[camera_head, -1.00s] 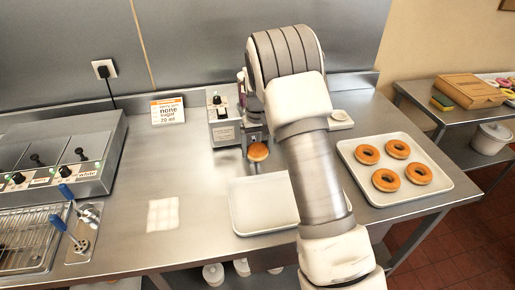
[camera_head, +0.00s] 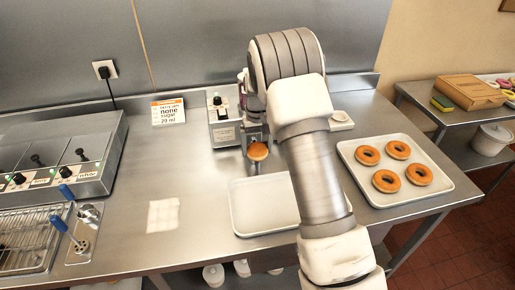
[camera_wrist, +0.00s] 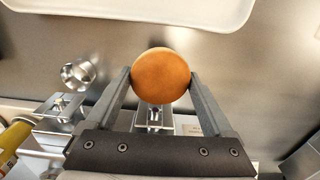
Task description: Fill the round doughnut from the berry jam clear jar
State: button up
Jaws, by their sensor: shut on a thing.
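A round, golden-brown doughnut without a hole shows in the wrist view (camera_wrist: 161,76), held between the two fingers of my gripper (camera_wrist: 161,88). In the head view the doughnut (camera_head: 257,151) is in front of the filling machine (camera_head: 222,122), close to its front. My arm hides the gripper there and part of the machine. In the wrist view a metal part of the machine (camera_wrist: 154,117) lies just past the doughnut. Whether the nozzle touches the doughnut I cannot tell. No clear jar of berry jam can be made out for certain.
An empty white tray (camera_head: 244,225) lies in front of the machine. A tray (camera_head: 427,193) at the right holds several ring doughnuts. A fryer-like unit (camera_head: 88,182) stands at the left. A small metal cup (camera_wrist: 78,74) stands nearby.

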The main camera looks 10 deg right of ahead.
jog(key=shift+w+p, duration=0.5)
jog(key=shift+w, duration=1.25)
jog(key=shift+s, duration=0.6)
dwell(1.6)
jog(key=shift+s+b, duration=0.25)
jog(key=shift+b, duration=0.05)
jog(key=shift+s, duration=0.1)
dwell(0.8)
jog(key=shift+s+b, duration=0.6)
jog(key=shift+s, duration=1.3)
jog(key=shift+s+r+p, duration=0.35)
jog(key=shift+r, duration=0.35)
jog(key=shift+s+r+p, duration=0.3)
jog(key=shift+r, duration=0.35)
jog(key=shift+s+r+p, duration=0.35)
jog(key=shift+r, duration=0.35)
